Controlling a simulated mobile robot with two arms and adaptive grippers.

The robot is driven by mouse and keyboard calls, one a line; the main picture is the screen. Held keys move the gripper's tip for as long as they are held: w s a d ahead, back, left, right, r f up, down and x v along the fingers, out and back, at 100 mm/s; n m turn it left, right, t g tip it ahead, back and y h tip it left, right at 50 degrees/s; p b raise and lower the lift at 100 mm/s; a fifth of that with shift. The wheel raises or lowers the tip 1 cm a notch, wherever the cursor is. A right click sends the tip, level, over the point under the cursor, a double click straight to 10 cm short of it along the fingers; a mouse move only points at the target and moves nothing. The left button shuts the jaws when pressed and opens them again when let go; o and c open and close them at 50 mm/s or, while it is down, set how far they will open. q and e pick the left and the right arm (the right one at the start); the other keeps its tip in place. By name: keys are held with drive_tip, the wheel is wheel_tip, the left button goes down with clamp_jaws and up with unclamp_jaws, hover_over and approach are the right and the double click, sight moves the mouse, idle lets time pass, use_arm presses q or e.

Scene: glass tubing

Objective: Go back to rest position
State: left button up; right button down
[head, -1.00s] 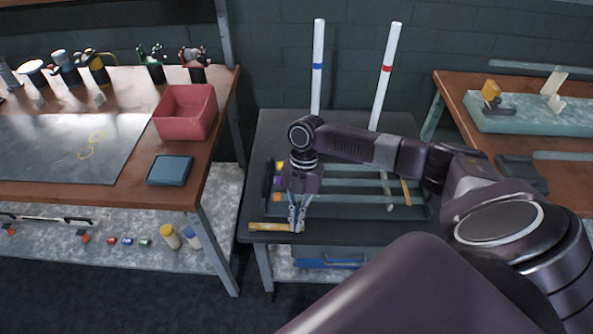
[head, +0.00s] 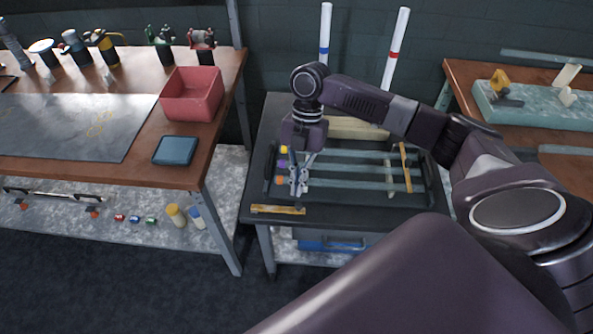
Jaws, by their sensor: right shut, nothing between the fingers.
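My right gripper (head: 299,190) is shut and empty. It points down over the left end of a dark tray (head: 350,205) on the dark middle table (head: 262,180). The tray holds several long glass tubes (head: 350,186) lying across it. Coloured caps or markers show at their left ends, partly hidden behind the gripper. A yellow-brown strip (head: 278,209) lies near the table's front edge, just in front of the gripper and apart from it. My left gripper is not in the head view.
On the left workbench stand a red bin (head: 192,95), a blue tray (head: 175,150) and several tools at the back. Two upright white tubes, one with a blue band (head: 325,35) and one with a red band (head: 396,45), rise behind the middle table. A right bench (head: 460,72) stands close by.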

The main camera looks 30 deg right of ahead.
idle(0.5)
drive_tip(key=s+a+f+m+t, duration=0.2)
drive_tip(key=s+a+f+m, duration=0.25)
drive_tip(key=a, duration=0.25)
drive_tip(key=s+a+f+m+t, duration=0.1)
drive_tip(key=s+a+f+m, duration=0.35)
drive_tip(key=a, duration=0.35)
drive_tip(key=s+d+r+m+t+h, duration=0.25)
drive_tip(key=s+d+m, duration=0.55)
drive_tip(key=m, duration=0.6)
wheel_tip(320, 180, down, 27)
drive_tip(key=s, duration=0.2)
drive_tip(key=s+d+f+g, duration=0.2)
drive_tip(key=s+d+f, duration=0.1)
drive_tip(key=s+f, duration=1.3)
drive_tip(key=shift+s+d+h, duration=0.15)
drive_tip(key=shift+s+h, duration=0.2)
drive_tip(key=shift+s, duration=0.3)
